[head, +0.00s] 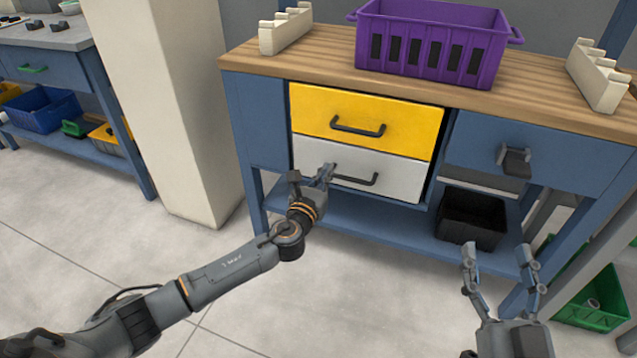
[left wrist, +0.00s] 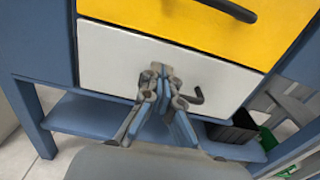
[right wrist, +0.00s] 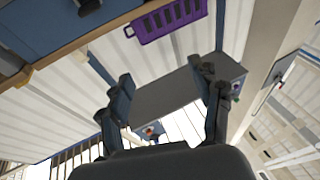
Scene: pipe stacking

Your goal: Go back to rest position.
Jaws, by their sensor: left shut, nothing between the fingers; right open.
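My left gripper (head: 312,174) is in front of the left part of the white drawer (head: 398,172), by the left end of its dark handle (head: 370,181). Its fingers are shut with nothing between them. In the left wrist view, the closed fingers (left wrist: 160,75) appear over the white drawer front (left wrist: 110,55), left of the visible handle end. I cannot tell whether they touch the drawer. My right gripper (head: 498,258) is open and empty, at the lower right in front of the bench. Its spread fingers also show in the right wrist view (right wrist: 163,78).
The blue bench has a wooden top (head: 330,55) with a purple crate (head: 440,15) and two cream racks (head: 285,28) (head: 598,75). The yellow drawer (head: 400,118) looks closed. A black bin (head: 470,220) sits on the lower shelf. A pillar (head: 165,100) stands left; floor is clear in front.

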